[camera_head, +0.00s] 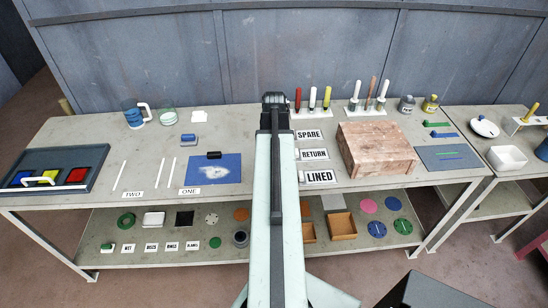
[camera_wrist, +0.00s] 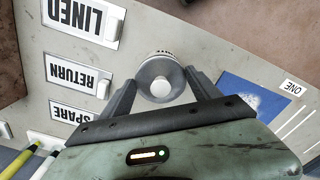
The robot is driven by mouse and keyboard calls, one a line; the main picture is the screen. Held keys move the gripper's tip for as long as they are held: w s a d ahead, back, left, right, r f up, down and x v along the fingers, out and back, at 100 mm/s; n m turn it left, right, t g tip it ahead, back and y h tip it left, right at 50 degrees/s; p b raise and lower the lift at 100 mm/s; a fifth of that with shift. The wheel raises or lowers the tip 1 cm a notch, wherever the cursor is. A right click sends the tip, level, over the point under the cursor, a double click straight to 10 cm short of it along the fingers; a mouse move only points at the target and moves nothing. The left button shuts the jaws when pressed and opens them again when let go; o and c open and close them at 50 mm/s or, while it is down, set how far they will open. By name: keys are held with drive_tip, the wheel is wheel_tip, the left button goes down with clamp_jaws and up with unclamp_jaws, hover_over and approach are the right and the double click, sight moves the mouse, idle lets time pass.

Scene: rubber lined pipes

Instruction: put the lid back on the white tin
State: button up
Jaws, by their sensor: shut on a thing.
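In the wrist view, a round grey lid (camera_wrist: 155,91) with a pale knob sits between the fingertips of my gripper (camera_wrist: 161,79), one finger on each side. My gripper is shut on this lid. A pale rim with small dark lettering, seemingly the white tin (camera_wrist: 160,54), shows just beyond the lid's far edge. I cannot tell whether the lid rests on it or hangs above it. In the head view my gripper (camera_head: 273,98) is over the back of the bench, and my arm hides the lid and the white tin.
Signs SPARE (camera_head: 308,135), RETURN (camera_head: 313,154) and LINED (camera_head: 319,177) stand right of my arm. A brown block (camera_head: 376,148), a grey tin (camera_head: 406,104) and a yellow tin (camera_head: 430,103) are farther right. A blue mat (camera_head: 225,173) lies left.

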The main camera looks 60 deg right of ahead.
drive_tip(key=o, duration=1.4)
drive_tip(key=shift+o, duration=0.4)
wheel_tip(320, 180, up, 7)
drive_tip(key=p, duration=0.7)
drive_tip(key=shift+r, duration=0.1)
clamp_jaws()
drive_tip(key=shift+f, duration=0.2)
idle(0.4)
drive_tip(key=shift+f+b, duration=2.3)
drive_tip(key=shift+b, duration=0.05)
